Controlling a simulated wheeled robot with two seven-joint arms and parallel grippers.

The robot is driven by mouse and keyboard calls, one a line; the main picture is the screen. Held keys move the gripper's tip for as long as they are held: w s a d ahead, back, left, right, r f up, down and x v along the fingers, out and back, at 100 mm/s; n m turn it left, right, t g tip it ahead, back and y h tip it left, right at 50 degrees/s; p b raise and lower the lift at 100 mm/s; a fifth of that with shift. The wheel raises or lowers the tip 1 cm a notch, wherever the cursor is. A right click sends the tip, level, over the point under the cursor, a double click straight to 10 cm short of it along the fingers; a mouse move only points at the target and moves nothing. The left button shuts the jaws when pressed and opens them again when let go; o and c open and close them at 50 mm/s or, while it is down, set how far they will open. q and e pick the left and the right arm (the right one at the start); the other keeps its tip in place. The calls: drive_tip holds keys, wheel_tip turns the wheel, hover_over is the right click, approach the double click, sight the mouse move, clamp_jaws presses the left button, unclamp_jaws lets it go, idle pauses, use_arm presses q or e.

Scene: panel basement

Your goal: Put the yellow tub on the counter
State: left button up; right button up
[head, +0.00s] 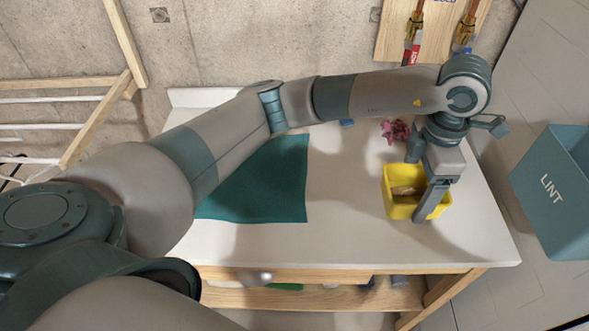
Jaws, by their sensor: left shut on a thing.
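The yellow tub (399,209) is at the right part of the white counter (345,235) in the head view, with something tan inside it. My left gripper (420,190) comes down over the tub, one finger in front of its near right side and the other toward its back. It is shut on the tub. Whether the tub's base touches the counter top I cannot tell for sure. My right gripper is not in view.
A teal mat (270,190) lies on the counter, partly behind my arm. A crumpled pink cloth (395,130) lies behind the tub. A teal LINT bin (560,190) is to the right. Pipes with red and blue valves are on a wall board (440,30). A wooden rack stands left.

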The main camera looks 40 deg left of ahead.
use_arm(q)
drive_tip(key=shift+a, duration=0.1)
drive_tip(key=shift+w+a+f, duration=0.1)
drive_tip(key=shift+a, duration=0.1)
drive_tip(key=w+a+f+p, duration=0.1)
drive_tip(key=a+f, duration=0.1)
drive_tip(key=a, duration=0.1)
drive_tip(key=w+a+f+p, duration=0.1)
drive_tip(key=a+f+p, duration=0.1)
drive_tip(key=a, duration=0.1)
drive_tip(key=w+a+f+p, duration=0.1)
drive_tip(key=a+f+p, duration=0.1)
drive_tip(key=a, duration=0.2)
drive_tip(key=shift+w+f, duration=0.1)
drive_tip(key=shift+w, duration=0.1)
drive_tip(key=shift+w+a+f, duration=0.15)
drive_tip(key=shift+a+f, duration=0.1)
drive_tip(key=shift+f, duration=0.05)
wheel_tip(320, 180, down, 3)
drive_tip(key=shift+r+p, duration=0.2)
drive_tip(key=shift+p, duration=0.85)
drive_tip(key=shift+f, duration=0.65)
